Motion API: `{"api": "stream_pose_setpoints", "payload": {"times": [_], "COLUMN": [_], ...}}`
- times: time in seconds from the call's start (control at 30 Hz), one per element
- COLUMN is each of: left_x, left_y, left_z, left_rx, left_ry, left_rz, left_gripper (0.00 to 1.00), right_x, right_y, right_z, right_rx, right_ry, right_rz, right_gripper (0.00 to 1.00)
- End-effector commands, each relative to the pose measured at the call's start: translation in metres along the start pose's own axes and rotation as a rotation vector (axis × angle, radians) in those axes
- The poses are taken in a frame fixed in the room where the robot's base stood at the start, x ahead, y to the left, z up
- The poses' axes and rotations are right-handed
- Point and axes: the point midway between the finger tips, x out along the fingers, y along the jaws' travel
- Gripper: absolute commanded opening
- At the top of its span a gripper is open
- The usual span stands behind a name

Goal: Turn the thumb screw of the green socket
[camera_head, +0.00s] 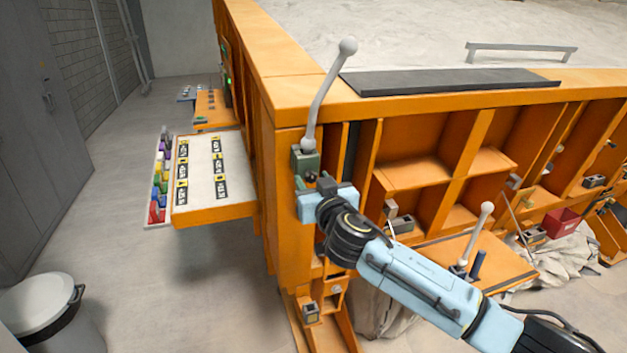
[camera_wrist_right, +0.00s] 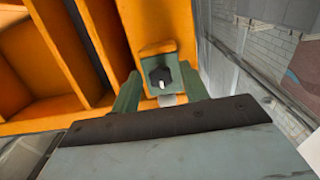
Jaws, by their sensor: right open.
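The green socket (camera_head: 304,158) is fixed at the orange corner post, with a grey ball-ended lever (camera_head: 318,98) standing up out of it, tilted right. Its dark thumb screw (camera_head: 311,177) is on the front face, partly covered by my right gripper (camera_head: 319,183). In the right wrist view the socket (camera_wrist_right: 150,62) lies straight ahead, and the black thumb screw (camera_wrist_right: 160,77) with a pale mark is between the two green fingers of the open gripper (camera_wrist_right: 160,88). I cannot tell whether a finger touches the screw. My left gripper is not in view.
A label board (camera_head: 201,196) on an orange shelf juts out left of the post. Orange frame compartments (camera_head: 415,150) lie to the right. A second ball-ended lever (camera_head: 477,235) stands lower right. A white bin (camera_head: 42,305) is on the floor at left.

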Motion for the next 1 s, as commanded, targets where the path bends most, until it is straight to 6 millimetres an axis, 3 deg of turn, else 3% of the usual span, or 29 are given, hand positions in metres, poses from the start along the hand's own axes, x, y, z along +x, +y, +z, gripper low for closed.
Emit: {"api": "stream_pose_setpoints", "payload": {"times": [0.33,0.63,1.0], "left_x": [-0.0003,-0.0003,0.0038], "left_y": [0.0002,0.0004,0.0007], "left_z": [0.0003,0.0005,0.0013], "left_rx": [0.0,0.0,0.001], "left_ry": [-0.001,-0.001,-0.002], "left_rz": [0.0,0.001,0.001], "left_gripper": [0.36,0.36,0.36], "right_x": [0.0022,0.002,0.0017], "right_y": [-0.0004,-0.0003,-0.0005], "right_z": [0.0001,0.0002,0.0017], "right_rx": [0.0,0.0,-0.064], "right_ry": [0.0,0.0,-0.001], "right_rz": [-0.001,-0.001,0.011], "right_gripper": [0.43,0.04,0.04]}}
